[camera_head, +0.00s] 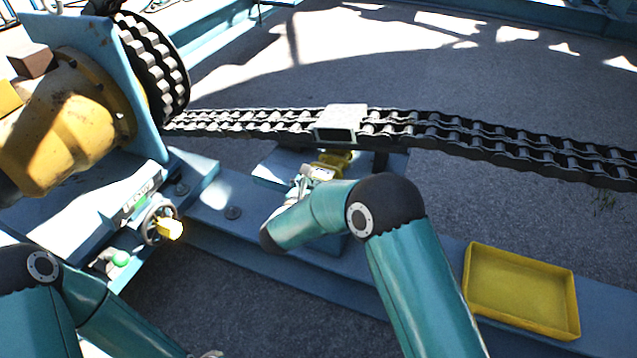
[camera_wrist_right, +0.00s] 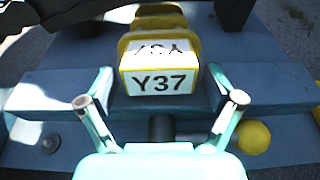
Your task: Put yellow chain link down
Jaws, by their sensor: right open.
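The yellow chain link (camera_head: 335,160) sits at the blue stand under the chain, below a grey open-ended box. In the right wrist view the yellow link (camera_wrist_right: 160,46) shows a white label reading Y37 and lies just beyond the fingers. My right gripper (camera_wrist_right: 162,100) is open, its two fingers spread on either side of the label's near end with visible gaps. In the head view my right gripper (camera_head: 312,174) is small and partly hidden by its own arm. My left arm enters at the lower left; its gripper is cut off by the bottom edge.
A double-strand chain (camera_head: 460,138) runs across the view through the grey box (camera_head: 341,122) to a black sprocket (camera_head: 157,70). An empty yellow tray (camera_head: 522,288) lies on the blue beam at right. A handwheel (camera_head: 156,223) stands left. A yellow ball (camera_wrist_right: 253,137) is right of the fingers.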

